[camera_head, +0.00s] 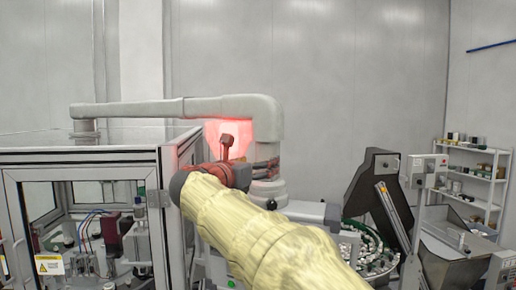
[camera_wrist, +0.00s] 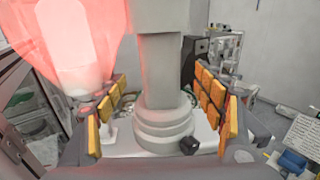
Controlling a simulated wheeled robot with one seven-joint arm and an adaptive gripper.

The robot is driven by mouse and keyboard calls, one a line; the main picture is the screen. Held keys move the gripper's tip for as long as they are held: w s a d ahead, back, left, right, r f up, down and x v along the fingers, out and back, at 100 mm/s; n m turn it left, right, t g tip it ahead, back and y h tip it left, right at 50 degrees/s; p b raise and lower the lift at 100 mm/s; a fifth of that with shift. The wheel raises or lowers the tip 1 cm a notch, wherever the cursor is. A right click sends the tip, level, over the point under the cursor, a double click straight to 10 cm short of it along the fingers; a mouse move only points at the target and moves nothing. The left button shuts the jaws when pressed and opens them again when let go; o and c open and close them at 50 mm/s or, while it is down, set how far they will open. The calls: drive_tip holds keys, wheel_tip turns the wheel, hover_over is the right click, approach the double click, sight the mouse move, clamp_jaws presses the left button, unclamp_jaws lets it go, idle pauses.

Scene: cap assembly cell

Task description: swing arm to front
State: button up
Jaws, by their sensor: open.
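My arm, in a pale yellow cover (camera_head: 260,235), reaches from the lower right to the middle of the head view. Its far end is at the corner of the glass-walled machine cell. My gripper (camera_wrist: 163,85) shows in the wrist view with its orange-padded fingers spread wide and nothing held. A thick grey column (camera_wrist: 160,75) with a stepped round base stands in view between the fingers; whether they touch it I cannot tell.
The framed cell (camera_head: 165,165) stands at left, with a grey overhead arm (camera_head: 180,108) above it. A round parts feeder (camera_head: 375,250), a dark hopper (camera_head: 370,185) and a shelf rack (camera_head: 475,178) stand at right.

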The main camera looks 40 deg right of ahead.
drive_tip(key=shift+w+d+r, duration=0.2)
drive_tip(key=shift+d, duration=0.05)
drive_tip(key=shift+p+x, duration=0.8)
drive_tip(key=shift+x, duration=2.75)
drive_tip(key=shift+s, duration=0.1)
drive_tip(key=shift+c, duration=1.4)
drive_tip(key=c, duration=1.4)
